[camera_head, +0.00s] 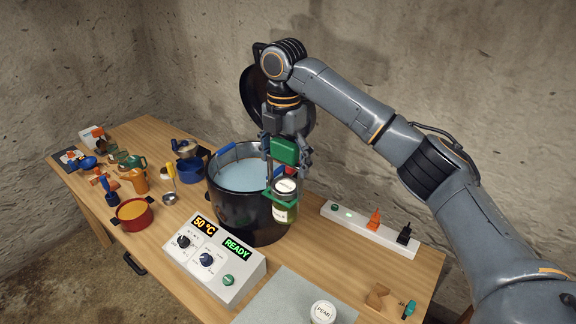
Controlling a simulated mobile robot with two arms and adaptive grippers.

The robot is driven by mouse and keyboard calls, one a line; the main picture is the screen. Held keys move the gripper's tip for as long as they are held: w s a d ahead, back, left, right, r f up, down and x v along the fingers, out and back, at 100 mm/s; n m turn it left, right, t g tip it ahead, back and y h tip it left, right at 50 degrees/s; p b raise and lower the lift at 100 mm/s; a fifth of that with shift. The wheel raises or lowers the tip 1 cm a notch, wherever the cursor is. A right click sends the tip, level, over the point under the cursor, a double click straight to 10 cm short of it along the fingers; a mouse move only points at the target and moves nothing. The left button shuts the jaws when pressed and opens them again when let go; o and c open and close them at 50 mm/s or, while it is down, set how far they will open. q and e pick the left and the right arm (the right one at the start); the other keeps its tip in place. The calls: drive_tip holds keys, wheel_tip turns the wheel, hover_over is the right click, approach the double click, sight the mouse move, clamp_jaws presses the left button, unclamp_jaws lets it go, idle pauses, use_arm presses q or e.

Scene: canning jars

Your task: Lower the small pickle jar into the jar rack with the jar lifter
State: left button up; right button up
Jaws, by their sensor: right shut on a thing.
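My right gripper (286,148) is shut on the green jar lifter (285,151), which hangs down from it. The lifter's lower green part is around a small glass jar (284,213) with a white lid and greenish contents, held upright. The jar overlaps the right front rim of a large dark pot (240,226) in the picture; I cannot tell its exact height or whether it touches the pot. The pot holds pale blue water (236,176). Blue grips (227,149) show at its rim, perhaps the jar rack's; the rack itself is hidden. My left gripper is not in view.
A control box (215,262) reading 50 °C and READY stands before the pot. A power strip (370,230) lies right. A PEAR jar (323,312) stands on a grey mat (283,300). A red pot (133,214), ladle (170,196) and several utensils crowd the left.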

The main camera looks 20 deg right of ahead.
drive_tip(key=shift+w, duration=2.45)
drive_tip(key=shift+r, duration=0.15)
